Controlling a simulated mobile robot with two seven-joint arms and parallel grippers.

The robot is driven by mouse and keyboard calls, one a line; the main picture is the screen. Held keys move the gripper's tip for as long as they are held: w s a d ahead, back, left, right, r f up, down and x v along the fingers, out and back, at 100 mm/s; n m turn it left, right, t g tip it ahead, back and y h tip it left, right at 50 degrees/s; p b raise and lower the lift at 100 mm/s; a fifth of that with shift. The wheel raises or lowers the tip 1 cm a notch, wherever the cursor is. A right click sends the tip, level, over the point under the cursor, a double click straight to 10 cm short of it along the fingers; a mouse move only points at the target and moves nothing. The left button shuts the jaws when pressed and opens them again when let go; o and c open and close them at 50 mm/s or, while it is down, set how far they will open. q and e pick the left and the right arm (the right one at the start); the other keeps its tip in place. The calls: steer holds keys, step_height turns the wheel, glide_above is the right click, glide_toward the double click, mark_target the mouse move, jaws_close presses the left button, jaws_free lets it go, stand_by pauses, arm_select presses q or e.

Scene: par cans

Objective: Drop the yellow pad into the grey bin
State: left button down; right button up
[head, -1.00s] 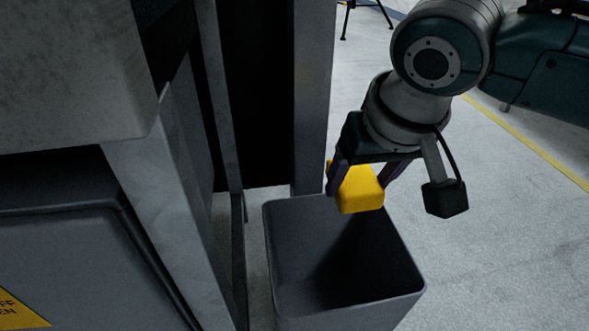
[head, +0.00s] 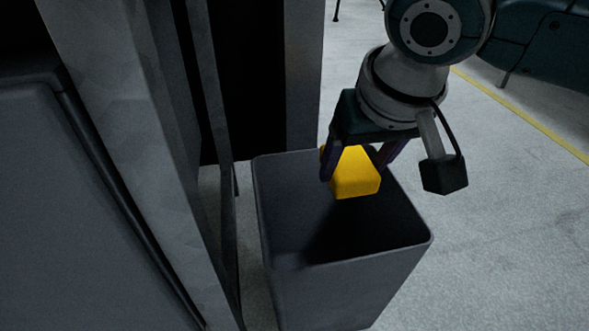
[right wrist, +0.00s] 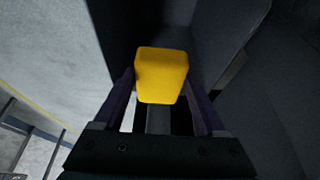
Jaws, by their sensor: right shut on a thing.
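The yellow pad (head: 355,176) is a small block held between the fingers of my right gripper (head: 352,172), which is shut on it. The pad also shows in the right wrist view (right wrist: 161,75), between the two fingers of the gripper (right wrist: 162,88). The grey bin (head: 343,284) is a tall, open-topped square container standing on the floor. In the head view the pad appears over the bin's opening, toward its far side. How high it is relative to the rim is hard to tell. My left gripper is not in view.
A grey metal frame post (head: 135,140) and a dark panelled unit (head: 75,220) stand left of the bin. Another upright (head: 303,75) rises behind it. The floor (head: 500,220) to the right is clear, with a yellow line (head: 520,115).

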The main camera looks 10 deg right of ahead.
steer(key=o, duration=1.1)
steer(key=shift+o, duration=0.2)
steer(key=p+v, duration=0.8)
steer(key=v, duration=0.2)
